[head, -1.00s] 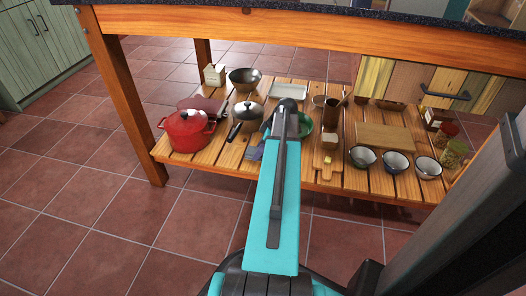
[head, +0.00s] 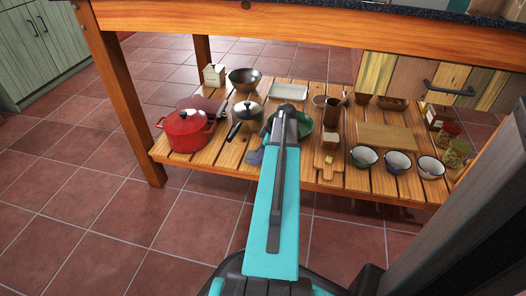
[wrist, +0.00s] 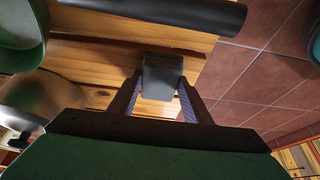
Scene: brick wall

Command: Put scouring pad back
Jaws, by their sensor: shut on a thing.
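The scouring pad appears to be the dark grey-green block (wrist: 162,77) in the wrist view. My gripper (wrist: 158,92) is shut on it, with one finger against each side. The block is in front of the wooden shelf (wrist: 210,45), near its edge with the tiled floor; I cannot tell whether it touches the boards. In the head view my arm hides most of the gripper and the pad. A small blue-grey patch (head: 255,157) shows just left of the arm at the shelf's front edge; I cannot tell what it is.
The low slatted shelf carries a red pot (head: 187,130), a lidded pan (head: 248,111), a green bowl (head: 304,124), a cutting board (head: 386,137) and several small bowls (head: 397,162). The thick tabletop beam (head: 300,22) runs above it. The floor in front is clear.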

